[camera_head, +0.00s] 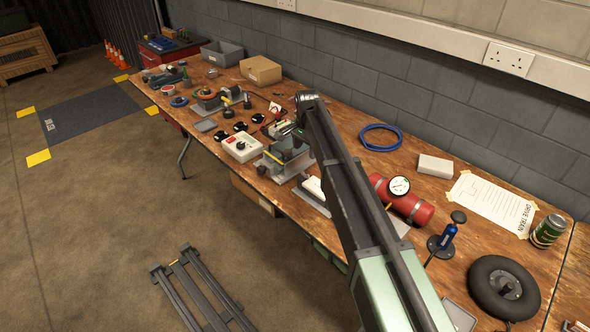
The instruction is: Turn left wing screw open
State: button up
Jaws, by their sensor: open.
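My gripper (279,131) is at the far end of my dark arm, over the middle of the workbench. It is small and partly hidden by my own wrist. It is open, and I see nothing held in it. A grey metal device (276,163) with a yellowish part stands just below and in front of it. I cannot make out a left wing screw on this device or elsewhere; it is too small or hidden. I cannot tell whether the gripper touches the device.
A white box with a black knob (242,147) stands left of the grey device. A red cylinder with a gauge (412,207) lies right of my arm. A blue cable coil (380,138) lies behind. A black wheel (503,287) is at the right. Small parts crowd the bench's left half.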

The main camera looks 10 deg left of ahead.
aim_at(305, 173)
notch_tip(305, 173, down, 11)
jog(key=b, duration=1)
jog(key=shift+f+b, duration=0.15)
jog(key=shift+b, duration=0.25)
jog(key=shift+r, duration=0.2)
jog(key=c, duration=0.9)
